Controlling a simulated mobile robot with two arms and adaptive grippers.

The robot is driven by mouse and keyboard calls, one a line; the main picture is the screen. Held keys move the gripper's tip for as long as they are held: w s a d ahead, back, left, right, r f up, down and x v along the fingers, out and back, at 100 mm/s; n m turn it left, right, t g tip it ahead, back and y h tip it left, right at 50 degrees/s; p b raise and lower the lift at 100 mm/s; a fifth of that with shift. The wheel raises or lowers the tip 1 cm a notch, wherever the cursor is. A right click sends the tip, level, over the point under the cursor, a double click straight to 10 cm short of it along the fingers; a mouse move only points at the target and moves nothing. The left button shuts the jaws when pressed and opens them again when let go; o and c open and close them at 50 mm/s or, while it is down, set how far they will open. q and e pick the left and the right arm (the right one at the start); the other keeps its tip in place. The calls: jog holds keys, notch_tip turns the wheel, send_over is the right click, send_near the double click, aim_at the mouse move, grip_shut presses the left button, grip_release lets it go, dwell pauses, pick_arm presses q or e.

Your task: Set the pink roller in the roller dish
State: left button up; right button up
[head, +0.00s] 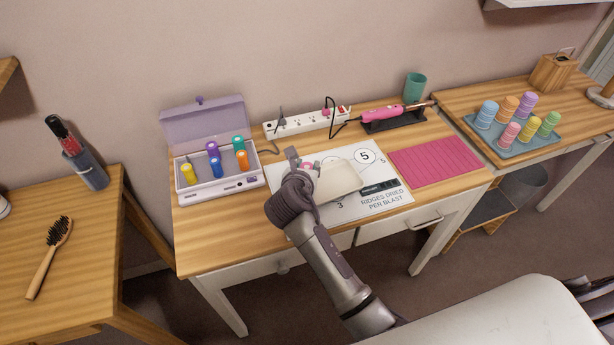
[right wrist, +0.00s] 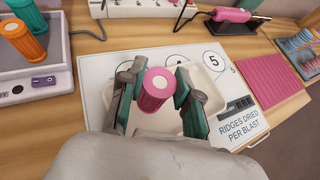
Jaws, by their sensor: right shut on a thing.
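My right gripper (head: 302,166) is shut on a pink roller (right wrist: 155,92). In the right wrist view, the roller sits between the two fingers (right wrist: 160,80) with its pale end facing the camera. In the head view, the gripper mostly hides it, and only a bit of pink shows. A shallow cream dish (head: 340,181) lies on the white printed mat, just right of the gripper. In the right wrist view, the dish (right wrist: 209,88) shows behind and beside the roller, and the roller overlaps it. I cannot tell the roller's height above it. My left gripper is out of view.
The white mat (head: 387,203) has printed numbers. A lilac heater box (head: 220,189) with several coloured rollers stands left. Behind are a power strip (head: 290,126) and a pink hot tool (head: 382,113). A pink ridged mat (head: 435,161) and a blue tray (head: 514,147) of rollers are right.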

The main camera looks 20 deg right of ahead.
jog(key=shift+f, duration=2.05)
jog(key=shift+f, duration=0.1)
jog(key=o, duration=1.1)
jog(key=shift+s+r, duration=0.1)
jog(key=shift+r, duration=0.15)
jog(key=p+v, duration=1)
jog(key=v, duration=0.2)
